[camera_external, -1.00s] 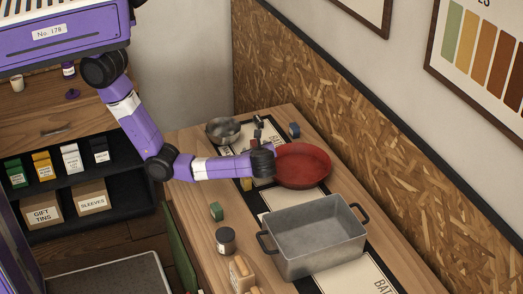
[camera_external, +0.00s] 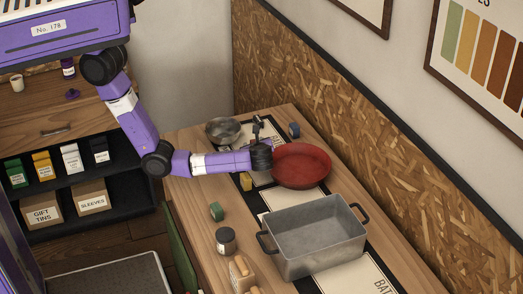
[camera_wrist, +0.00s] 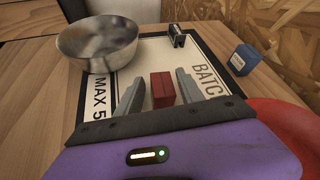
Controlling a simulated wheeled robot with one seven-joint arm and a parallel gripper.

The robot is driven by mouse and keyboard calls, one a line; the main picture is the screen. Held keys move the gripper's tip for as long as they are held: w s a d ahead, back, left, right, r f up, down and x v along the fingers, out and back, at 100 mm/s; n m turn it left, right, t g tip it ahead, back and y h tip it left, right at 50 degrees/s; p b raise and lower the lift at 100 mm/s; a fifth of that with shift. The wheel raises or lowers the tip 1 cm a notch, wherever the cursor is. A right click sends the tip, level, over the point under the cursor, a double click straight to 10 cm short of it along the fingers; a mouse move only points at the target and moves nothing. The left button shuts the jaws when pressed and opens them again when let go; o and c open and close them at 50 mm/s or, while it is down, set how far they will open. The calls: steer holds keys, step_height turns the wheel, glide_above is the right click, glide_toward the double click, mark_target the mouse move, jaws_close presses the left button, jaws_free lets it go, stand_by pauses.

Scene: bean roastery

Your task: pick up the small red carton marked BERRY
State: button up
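A small red carton (camera_wrist: 162,88) stands on the white and black mat in the wrist view. Any marking on it is not readable. My gripper (camera_wrist: 158,90) is open, with one grey finger on each side of the carton and visible gaps between them. How far down the fingers reach beside it I cannot tell. In the external view my gripper (camera_external: 256,136) is over the far part of the counter, and the carton is not discernible there.
A metal bowl (camera_wrist: 97,45) stands left of the carton, a small black item (camera_wrist: 177,36) beyond it, and a blue box (camera_wrist: 244,59) to the right. A red round pan (camera_external: 300,166) lies close beside my wrist. A grey pot (camera_external: 315,238) stands nearer.

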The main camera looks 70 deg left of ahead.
jaws_close()
steer(key=shift+r, duration=0.1)
